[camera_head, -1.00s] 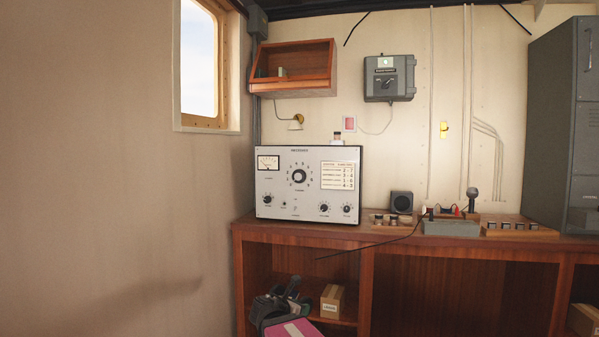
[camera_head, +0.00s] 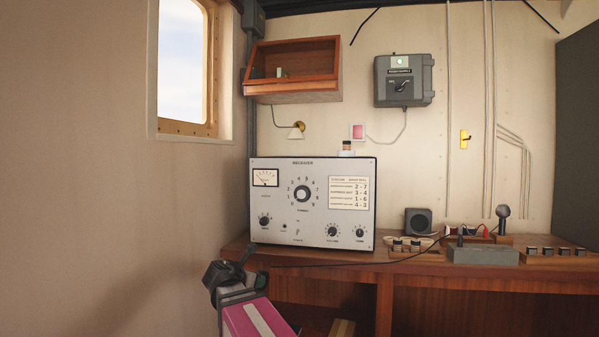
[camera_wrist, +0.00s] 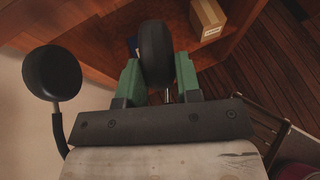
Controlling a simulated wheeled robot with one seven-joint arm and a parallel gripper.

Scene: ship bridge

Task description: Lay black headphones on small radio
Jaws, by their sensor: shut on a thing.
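The black headphones (camera_head: 222,272) are held in my gripper (camera_head: 238,284), low and left in the head view, just in front of the counter's left end. In the wrist view, one black ear cup (camera_wrist: 156,52) sits between the green fingers of my gripper (camera_wrist: 158,75), which are shut on it. The other ear cup (camera_wrist: 50,73) hangs out to the left. The most likely small radio is the white-faced receiver (camera_head: 312,205), upright on the counter, with a dial, knobs and a meter. My gripper is below and left of its front face.
The wooden counter (camera_head: 420,267) also carries a dark speaker (camera_head: 418,221), a grey box (camera_head: 482,254) and a microphone (camera_head: 502,215). A thin black cable runs along the counter front. A wall cabinet (camera_head: 292,72) hangs above. A cardboard box (camera_wrist: 208,18) sits below.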

